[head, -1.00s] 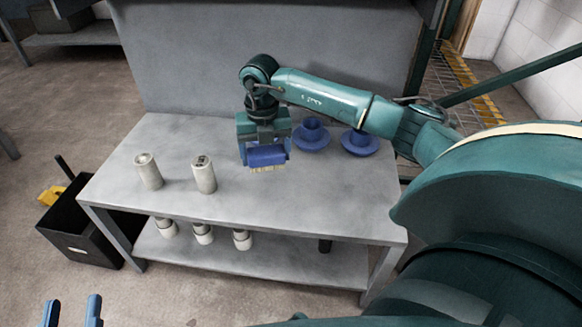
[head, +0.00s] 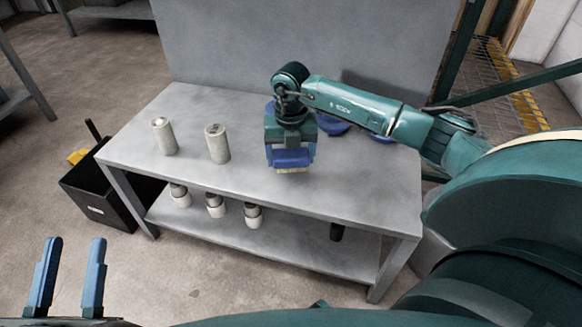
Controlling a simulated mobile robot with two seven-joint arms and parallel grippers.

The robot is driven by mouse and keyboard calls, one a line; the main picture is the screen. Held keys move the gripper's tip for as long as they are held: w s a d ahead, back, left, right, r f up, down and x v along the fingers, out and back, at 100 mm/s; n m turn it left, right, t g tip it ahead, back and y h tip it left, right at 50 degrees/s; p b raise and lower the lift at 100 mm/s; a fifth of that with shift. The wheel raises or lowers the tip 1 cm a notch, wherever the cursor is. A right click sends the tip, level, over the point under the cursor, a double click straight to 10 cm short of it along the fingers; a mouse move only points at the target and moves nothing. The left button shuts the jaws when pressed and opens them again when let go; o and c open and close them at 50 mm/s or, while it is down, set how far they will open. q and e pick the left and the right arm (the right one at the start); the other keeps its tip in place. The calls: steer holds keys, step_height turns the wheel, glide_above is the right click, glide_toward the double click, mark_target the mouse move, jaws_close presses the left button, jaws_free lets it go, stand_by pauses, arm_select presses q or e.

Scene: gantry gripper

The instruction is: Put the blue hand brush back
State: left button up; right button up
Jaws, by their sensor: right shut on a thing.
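The blue hand brush (head: 290,158) has a blue body and pale bristles pointing down. My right gripper (head: 290,148) is shut on it and holds it over the grey workbench (head: 330,193). I cannot tell whether the bristles touch the bench top. My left gripper (head: 67,280) is at the lower left, its two blue fingers apart with nothing between them, well in front of the bench.
Two pale cylinders (head: 164,137) (head: 217,144) stand on the bench's left half. Blue round parts (head: 333,124) (head: 383,138) lie behind my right arm, partly hidden. Several white-and-dark items (head: 215,205) stand on the lower shelf. A black bin (head: 95,195) stands left on the floor.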

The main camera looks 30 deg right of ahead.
mark_target(291, 164)
step_height(291, 164, down, 3)
steer(key=shift+b, duration=0.55)
steer(key=shift+f, duration=0.1)
arm_select(q)
steer(key=shift+w+a+r+m+t+h, duration=0.15)
steer(key=shift+r+m+t+h, duration=0.15)
steer(key=shift+r+m+h, duration=0.45)
steer(key=shift+r, duration=0.1)
arm_select(e)
steer(key=shift+f, duration=0.1)
steer(key=o, duration=0.9)
steer(key=shift+o, duration=0.2)
arm_select(q)
steer(key=shift+r, duration=0.1)
